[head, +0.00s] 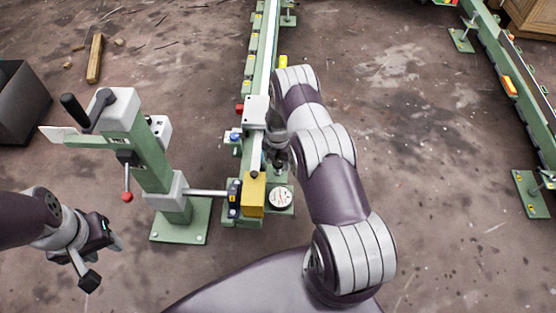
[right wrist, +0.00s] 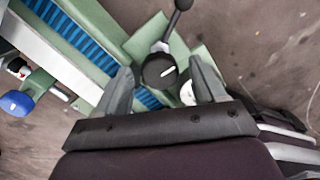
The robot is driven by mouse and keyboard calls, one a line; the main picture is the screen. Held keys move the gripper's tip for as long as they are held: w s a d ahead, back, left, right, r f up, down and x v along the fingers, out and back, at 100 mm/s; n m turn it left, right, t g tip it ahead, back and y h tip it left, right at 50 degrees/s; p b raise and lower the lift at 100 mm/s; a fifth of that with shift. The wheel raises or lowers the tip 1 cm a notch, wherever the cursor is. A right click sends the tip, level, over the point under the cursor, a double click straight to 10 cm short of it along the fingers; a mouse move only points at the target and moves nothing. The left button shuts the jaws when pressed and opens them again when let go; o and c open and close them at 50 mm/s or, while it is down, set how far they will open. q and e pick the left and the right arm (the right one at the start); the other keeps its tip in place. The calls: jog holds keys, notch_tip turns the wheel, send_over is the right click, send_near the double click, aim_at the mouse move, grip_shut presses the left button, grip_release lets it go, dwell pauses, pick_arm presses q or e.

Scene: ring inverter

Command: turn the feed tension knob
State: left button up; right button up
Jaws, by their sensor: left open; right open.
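A round black knob (right wrist: 160,70) with a white pointer mark shows in the right wrist view, on a green part of the machine. I take it to be the feed tension knob. My right gripper (right wrist: 163,84) is open, with one finger on each side of the knob; I cannot tell whether either touches it. In the head view my right arm reaches over the green rail machine and largely hides the gripper and the knob. My left gripper (head: 103,262) is open and empty at the lower left, away from the machine.
A green stand (head: 150,160) with a black crank and a red-tipped lever stands left of the rail. A blue button (right wrist: 17,103) sits on the rail's side. A yellow block (head: 253,195) and white dial (head: 280,197) are at its near end.

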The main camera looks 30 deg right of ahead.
jog(key=c, duration=1.1)
jog(key=shift+o, duration=0.2)
jog(key=shift+m, duration=0.4)
